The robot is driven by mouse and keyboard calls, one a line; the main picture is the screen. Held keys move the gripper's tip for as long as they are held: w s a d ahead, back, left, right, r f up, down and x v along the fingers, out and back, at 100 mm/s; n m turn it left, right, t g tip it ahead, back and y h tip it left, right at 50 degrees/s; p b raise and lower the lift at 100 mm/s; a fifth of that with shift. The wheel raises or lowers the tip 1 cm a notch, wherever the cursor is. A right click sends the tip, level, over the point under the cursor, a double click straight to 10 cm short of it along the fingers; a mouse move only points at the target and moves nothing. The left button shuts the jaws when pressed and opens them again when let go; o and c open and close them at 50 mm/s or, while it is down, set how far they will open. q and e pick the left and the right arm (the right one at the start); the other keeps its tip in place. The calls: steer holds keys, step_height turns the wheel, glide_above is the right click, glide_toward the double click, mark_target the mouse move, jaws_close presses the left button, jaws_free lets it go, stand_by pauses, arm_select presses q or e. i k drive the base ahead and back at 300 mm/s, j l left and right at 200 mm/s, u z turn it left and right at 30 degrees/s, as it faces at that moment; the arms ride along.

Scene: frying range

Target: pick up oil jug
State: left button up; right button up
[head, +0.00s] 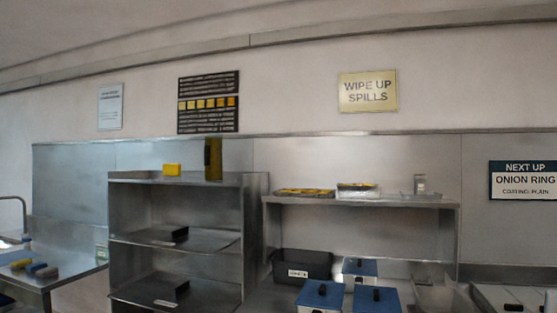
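A tall, narrow, dark olive-brown container (213,160) stands upright on the top of the metal shelf unit, near its right end. It may be the oil jug, but no label or handle can be made out. Nothing touches it except the shelf under it. Neither of my grippers shows in the head view.
The metal shelf unit (137,179) also bears a yellow block (172,169) and black items on lower shelves. A wall shelf (375,200) to the right holds trays. Below stand a black bin (302,264) and blue-lidded containers (319,294). A side table (45,281) stands left.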

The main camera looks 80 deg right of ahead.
mark_target(214, 142)
steer(key=z, duration=2.3)
steer(key=i+j+z, duration=0.1)
steer(key=z, duration=0.4)
steer(key=i+j+z, duration=0.2)
steer(key=j, duration=0.55)
steer(key=i+j+z, duration=0.2)
steer(key=j, duration=0.55)
steer(key=j+z, duration=0.25)
steer(key=j, duration=0.5)
steer(key=k, duration=0.05)
